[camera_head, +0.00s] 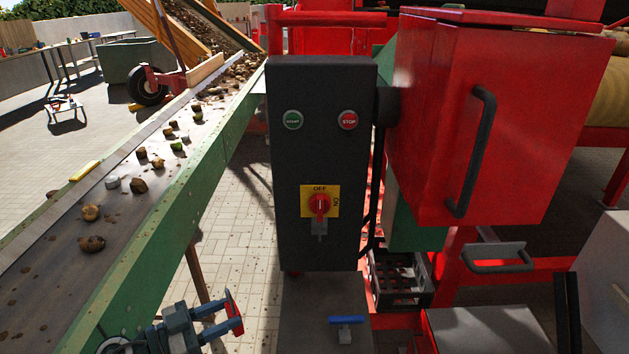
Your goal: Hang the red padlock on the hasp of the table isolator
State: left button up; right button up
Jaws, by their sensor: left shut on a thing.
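The isolator is a red rotary knob (319,204) on a yellow OFF/ON plate (307,211), on the front of a dark control box (295,165). A small grey hasp (319,229) hangs just below the knob, with nothing seen hanging on it. My left gripper (222,319) is at the bottom left, below and to the left of the isolator. It is shut on a narrow red thing, likely the red padlock (234,303), seen nearly edge-on. Its shackle cannot be made out. The padlock is well apart from the hasp. My right gripper is not in view.
A blue-topped item (346,320) stands on the grey surface (302,318) below the box. A green-sided conveyor (160,230) with potatoes and clods runs along the left. A red cabinet (430,130) with a black handle juts out at right. Open space lies before the box.

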pick_arm(q)
jog(key=a+r, duration=0.1)
jog(key=a+r+n+t, duration=0.1)
jog(key=shift+w+a+r+y, duration=0.1)
jog(key=shift+r+y, duration=0.25)
jog(key=shift+y, duration=0.05)
jog(key=shift+f, duration=0.1)
